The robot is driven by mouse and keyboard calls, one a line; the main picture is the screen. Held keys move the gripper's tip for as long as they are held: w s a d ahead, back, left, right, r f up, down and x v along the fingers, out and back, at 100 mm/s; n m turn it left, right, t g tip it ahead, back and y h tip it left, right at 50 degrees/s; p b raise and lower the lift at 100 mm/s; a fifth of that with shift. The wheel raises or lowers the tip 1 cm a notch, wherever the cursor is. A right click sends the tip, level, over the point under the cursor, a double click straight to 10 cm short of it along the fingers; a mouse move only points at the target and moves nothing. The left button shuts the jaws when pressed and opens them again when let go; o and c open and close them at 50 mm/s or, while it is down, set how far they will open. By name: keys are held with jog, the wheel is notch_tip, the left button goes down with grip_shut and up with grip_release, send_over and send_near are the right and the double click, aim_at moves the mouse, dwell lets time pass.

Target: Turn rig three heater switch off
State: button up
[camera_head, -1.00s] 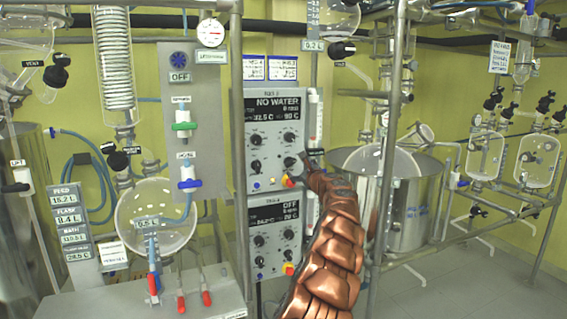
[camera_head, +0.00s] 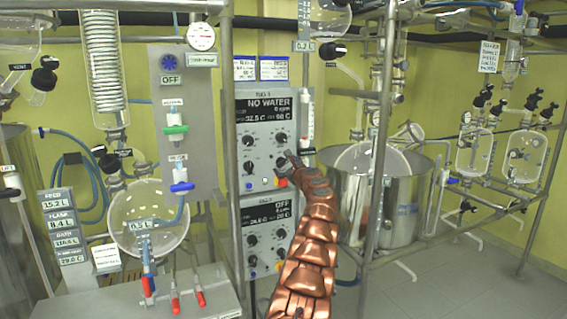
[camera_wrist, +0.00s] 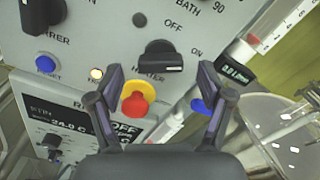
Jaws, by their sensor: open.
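The upper grey control box (camera_head: 243,178) shows "NO WATER" on its display. Its title is too small to read surely. In the wrist view, the black heater switch (camera_wrist: 160,58) is a bar knob above the label "HEATER", with "OFF" above it and "ON" to its right. The bar lies across the picture, its right end toward "ON". My gripper (camera_wrist: 163,78) is open, with one finger on each side of the knob in the picture and nothing between them; contact cannot be told. In the head view my gripper (camera_head: 287,158) is at the box's lower right, partly hiding the switch.
A second control box (camera_head: 242,262) is beneath. A metal post (camera_head: 376,170) and steel vessel (camera_head: 412,205) stand right of my arm.

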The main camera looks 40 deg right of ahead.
aim_at(282, 163)
jog(key=shift+w+d+r+p, duration=0.2)
jog(key=shift+r+p, duration=0.05)
jog(key=shift+p, duration=0.05)
jog(key=shift+w+d+f+p, duration=0.15)
jog(key=shift+w+d+p, duration=0.05)
jog(key=shift+w+p, duration=0.25)
jog(key=shift+w, duration=0.35)
jog(key=shift+w+p, duration=0.15)
jog(key=shift+p, duration=0.15)
jog(key=shift+f, duration=0.1)
jog(key=shift+c, duration=0.2)
jog(key=c, duration=1.1)
